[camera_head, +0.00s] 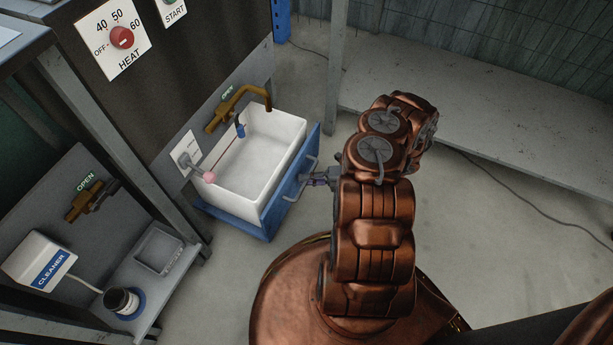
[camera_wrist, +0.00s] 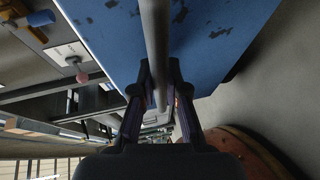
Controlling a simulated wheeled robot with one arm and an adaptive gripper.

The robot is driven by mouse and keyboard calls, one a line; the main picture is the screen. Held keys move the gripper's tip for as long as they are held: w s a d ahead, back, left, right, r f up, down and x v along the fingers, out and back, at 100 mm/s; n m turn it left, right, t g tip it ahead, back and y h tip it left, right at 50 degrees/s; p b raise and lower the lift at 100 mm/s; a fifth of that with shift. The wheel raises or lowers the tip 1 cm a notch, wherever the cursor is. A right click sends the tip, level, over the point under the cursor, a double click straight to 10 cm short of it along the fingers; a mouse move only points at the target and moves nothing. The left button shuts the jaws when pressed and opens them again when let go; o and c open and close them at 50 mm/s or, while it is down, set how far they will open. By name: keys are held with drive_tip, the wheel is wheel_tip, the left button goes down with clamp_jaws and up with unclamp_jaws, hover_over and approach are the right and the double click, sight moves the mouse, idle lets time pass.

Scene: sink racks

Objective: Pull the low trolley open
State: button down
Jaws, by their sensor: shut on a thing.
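The low trolley (camera_head: 270,217) is blue and carries a white basin (camera_head: 258,165). It stands below a brass tap at the foot of the dark panel. A grey bar handle (camera_head: 311,160) is on its blue front, facing my arm. My gripper (camera_head: 318,180) is shut on this handle, partly hidden by my wrist. In the wrist view, my gripper (camera_wrist: 160,88) has a finger on each side of the grey handle bar (camera_wrist: 155,35). The worn blue front (camera_wrist: 215,35) lies just beyond. How far out the trolley stands is hard to tell.
The brass tap (camera_head: 222,115) reaches over the basin. A pink knob (camera_head: 209,177) on a lever is at the basin's left edge. Grey frame legs (camera_head: 337,65) and a low shelf (camera_head: 480,110) are to the right. The floor (camera_head: 490,240) there is clear except for a cable.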

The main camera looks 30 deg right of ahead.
drive_tip(key=shift+d, duration=0.1)
drive_tip(key=c, duration=1.2)
unclamp_jaws()
drive_tip(key=v, duration=1.2)
drive_tip(key=shift+w, duration=0.1)
